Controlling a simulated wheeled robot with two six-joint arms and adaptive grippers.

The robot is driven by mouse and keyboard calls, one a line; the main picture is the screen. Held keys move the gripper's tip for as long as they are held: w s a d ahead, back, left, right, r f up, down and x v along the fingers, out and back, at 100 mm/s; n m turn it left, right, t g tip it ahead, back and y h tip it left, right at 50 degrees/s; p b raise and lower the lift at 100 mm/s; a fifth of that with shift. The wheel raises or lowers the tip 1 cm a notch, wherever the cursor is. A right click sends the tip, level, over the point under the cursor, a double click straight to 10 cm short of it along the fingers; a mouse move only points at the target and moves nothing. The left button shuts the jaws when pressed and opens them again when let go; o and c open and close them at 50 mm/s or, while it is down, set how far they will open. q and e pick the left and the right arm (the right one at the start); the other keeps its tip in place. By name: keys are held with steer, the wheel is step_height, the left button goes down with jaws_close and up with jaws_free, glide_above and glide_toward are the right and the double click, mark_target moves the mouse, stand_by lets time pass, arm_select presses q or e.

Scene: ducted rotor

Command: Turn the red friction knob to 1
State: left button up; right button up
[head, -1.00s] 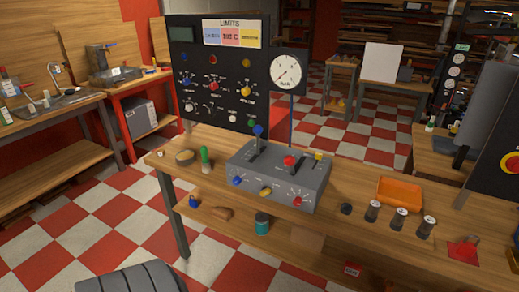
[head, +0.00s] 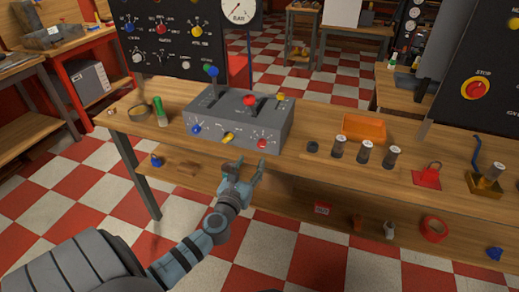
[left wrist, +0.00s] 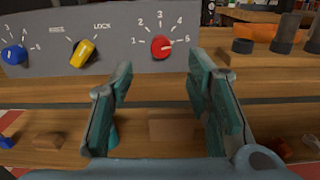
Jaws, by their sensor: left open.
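The red knob (head: 262,143) is at the right end of the front face of the grey control box (head: 220,137). In the left wrist view the red knob (left wrist: 161,46) has a dial marked 1 to 5, and its white mark points right, toward 5. My left gripper (head: 249,170) is open and empty, in front of and slightly below the red knob. In the left wrist view its fingers (left wrist: 160,78) stand on either side below the knob, apart from it. My right gripper is not in view.
A yellow knob (head: 228,138) and a blue knob (head: 196,128) share the box's front face. Levers stand on top. An orange tray (head: 364,127) and several dark cylinders sit to the right on the wooden bench (head: 310,180). A lower shelf holds small objects.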

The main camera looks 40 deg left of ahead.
mark_target(261, 146)
arm_select(q)
steer(key=b+x, duration=0.1)
steer(key=x, duration=0.7)
steer(key=shift+w+a, duration=0.1)
steer(key=shift+w, duration=0.25)
jaws_close()
steer(key=shift+f, duration=0.1)
